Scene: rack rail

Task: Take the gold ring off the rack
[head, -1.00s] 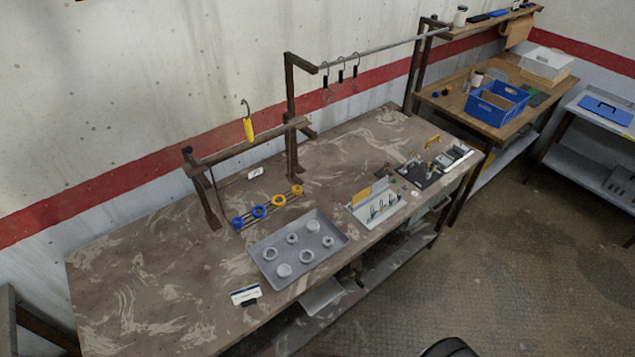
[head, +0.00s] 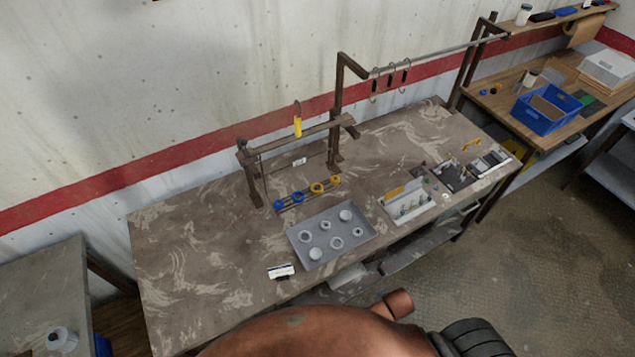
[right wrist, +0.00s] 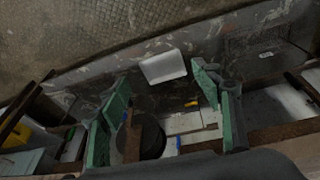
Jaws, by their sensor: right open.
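Two gold-yellow rings (head: 326,184) sit side by side at the right end of a small low rack (head: 300,196) on the brown bench. Two blue rings (head: 288,199) sit at its left end. I cannot tell which yellow ring the task means. My right gripper (right wrist: 160,88) shows in the right wrist view with its green fingers wide apart and nothing held between them. It is away from the rings, which I cannot make out in that view. My left gripper is not in view.
A grey tray (head: 331,252) with several pale round parts lies in front of the rack. A brown frame (head: 292,141) with a yellow hanging item (head: 298,126) stands behind. A parts box (head: 407,217) sits right. The bench's left part is clear.

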